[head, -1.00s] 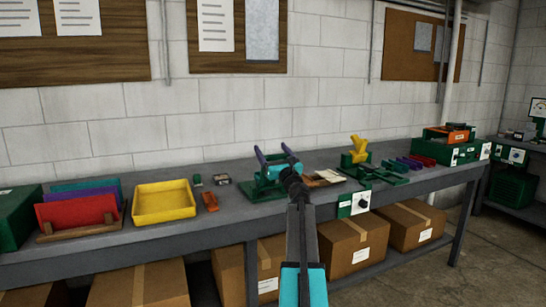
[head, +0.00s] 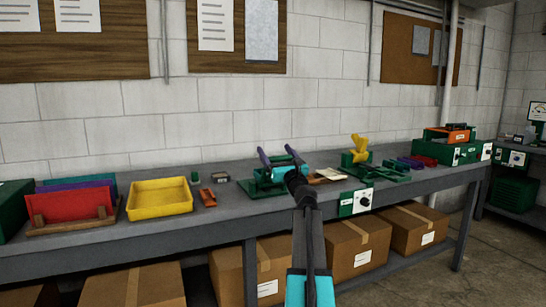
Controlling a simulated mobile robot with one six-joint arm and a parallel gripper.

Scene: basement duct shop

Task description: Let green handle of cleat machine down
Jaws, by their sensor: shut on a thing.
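The cleat machine (head: 256,188), with a green base, stands on the grey bench near the middle of the head view. The handle shows only as a little green between the fingers. Its exact angle is hard to tell at this size.
On the bench (head: 225,215) to the left are a yellow tray (head: 160,199), an orange tool (head: 208,197) and a rack with a red panel (head: 75,205). To the right stand a green machine with a yellow part (head: 358,150) and a control box (head: 356,201). Cardboard boxes (head: 357,245) sit below.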

